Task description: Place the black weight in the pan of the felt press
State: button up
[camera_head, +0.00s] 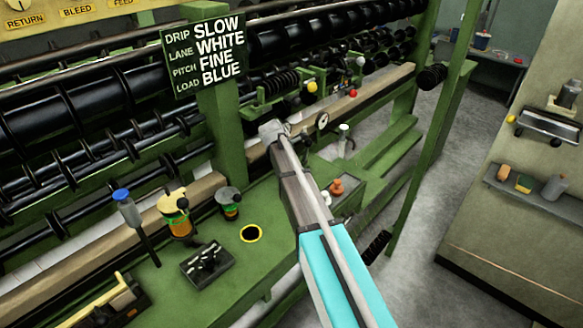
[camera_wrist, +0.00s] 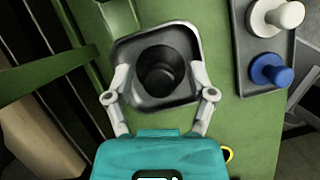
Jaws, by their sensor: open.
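In the wrist view, a grey square pan with rounded corners (camera_wrist: 126,52) sits on the green bench. A black, round, stepped thing (camera_wrist: 160,68) that looks like the black weight stands inside it, near its middle. My gripper (camera_wrist: 160,82) is open, with its fingers on either side of the black weight, over the pan's side edges. Nothing is held between them, and I cannot tell whether the fingertips touch the weight or the pan. In the head view, my arm hides the gripper, the pan and the weight.
A green post with a sign (camera_head: 204,58) rises behind.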

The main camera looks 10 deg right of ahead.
jog(key=shift+r, duration=0.1)
jog(key=shift+s+a+r+p, duration=0.1)
jog(key=shift+a+r+p, duration=0.1)
jog(key=shift+r+p, duration=0.45)
jog(key=shift+s+a, duration=0.1)
jog(key=shift+a, duration=0.2)
jog(key=s+a, duration=0.4)
jog(key=a, duration=0.6)
jog(key=shift+a, duration=0.3)
jog(key=shift+s+f, duration=0.1)
jog(key=shift+s, duration=0.05)
jog(key=s+d+m+y, duration=0.1)
jog(key=s+d+m, duration=0.3)
jog(key=s+m, duration=0.3)
jog(key=s+d+f+m+g+y, duration=0.1)
jog(key=s+d+m, duration=0.2)
jog(key=s+m, duration=0.5)
jog(key=s+d+m+y, duration=0.2)
jog(key=s+d+m, duration=0.2)
jog(key=s+m, duration=0.3)
jog(key=shift+s+d+f+g, duration=0.2)
jog(key=shift+s+d+g, duration=0.15)
jog(key=shift+s, duration=0.9)
